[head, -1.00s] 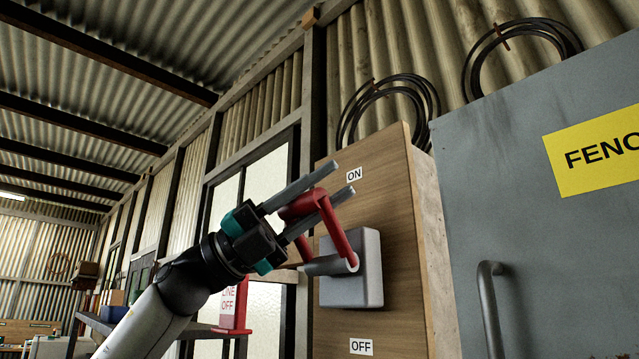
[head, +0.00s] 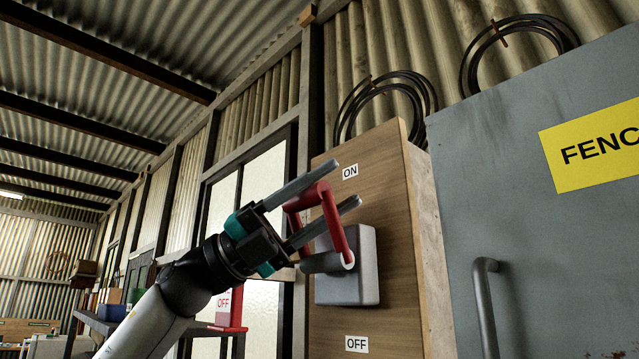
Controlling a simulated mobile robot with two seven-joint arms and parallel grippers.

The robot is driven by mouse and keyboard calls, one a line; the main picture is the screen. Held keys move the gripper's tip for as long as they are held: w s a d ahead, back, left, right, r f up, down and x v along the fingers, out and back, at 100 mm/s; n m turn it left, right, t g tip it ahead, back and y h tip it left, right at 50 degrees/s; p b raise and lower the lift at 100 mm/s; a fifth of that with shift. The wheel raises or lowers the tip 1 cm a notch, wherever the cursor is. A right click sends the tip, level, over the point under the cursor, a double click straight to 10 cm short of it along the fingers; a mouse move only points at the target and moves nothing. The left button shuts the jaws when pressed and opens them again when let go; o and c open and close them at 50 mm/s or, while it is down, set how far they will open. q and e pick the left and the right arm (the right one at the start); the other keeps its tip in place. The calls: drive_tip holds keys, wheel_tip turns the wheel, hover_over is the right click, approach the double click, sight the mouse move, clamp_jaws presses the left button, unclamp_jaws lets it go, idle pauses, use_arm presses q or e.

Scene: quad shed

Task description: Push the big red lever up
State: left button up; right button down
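The big red lever (head: 334,226) is on a grey switch box (head: 362,279) mounted on a wooden board (head: 381,184). Its red arm slants up from a grey pivot (head: 322,263) toward the ON label (head: 350,171). The OFF label (head: 357,344) is below the box. My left gripper (head: 347,184) is open, its two grey fingers apart. The lever's red crosspiece shows between the fingers, and the lower finger passes close under or behind the red arm; I cannot tell whether they touch. My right gripper is not in view.
A grey cabinet (head: 535,245) with a yellow sign (head: 594,146) and a handle (head: 486,309) stands at right. Black cable coils (head: 388,90) hang above.

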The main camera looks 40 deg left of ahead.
use_arm(q)
drive_tip(key=shift+o, duration=0.4)
drive_tip(key=shift+w+a+f, duration=0.1)
drive_tip(key=shift+w+a, duration=0.05)
drive_tip(key=shift+w, duration=0.25)
drive_tip(key=shift+s, duration=0.2)
